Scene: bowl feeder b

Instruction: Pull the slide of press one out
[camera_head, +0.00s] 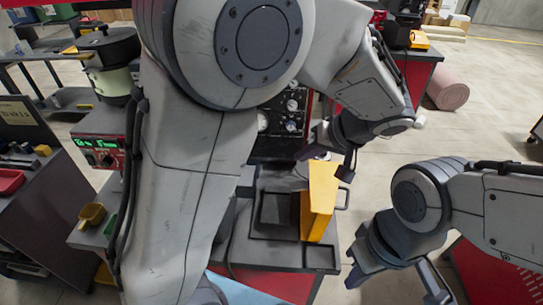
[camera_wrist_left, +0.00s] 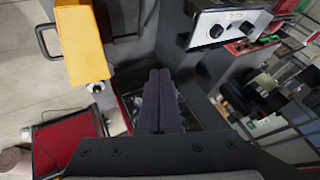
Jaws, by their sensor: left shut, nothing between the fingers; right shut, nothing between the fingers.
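I cannot tell for certain which part is the slide of press one. My left gripper (camera_head: 347,168) is shut and empty, close above the handle. In the left wrist view its dark fingers (camera_wrist_left: 159,100) are together, with the yellow block (camera_wrist_left: 80,45) and handle (camera_wrist_left: 45,40) to the left, apart from them. My right gripper (camera_head: 436,285) is shut and empty at the lower right.
A black panel with gauges (camera_head: 285,122) stands behind my left arm, which hides much of the machine. A control box with two knobs (camera_wrist_left: 235,25) shows in the wrist view. A bench with a green-lit display (camera_head: 98,150) is left. Open floor lies at right.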

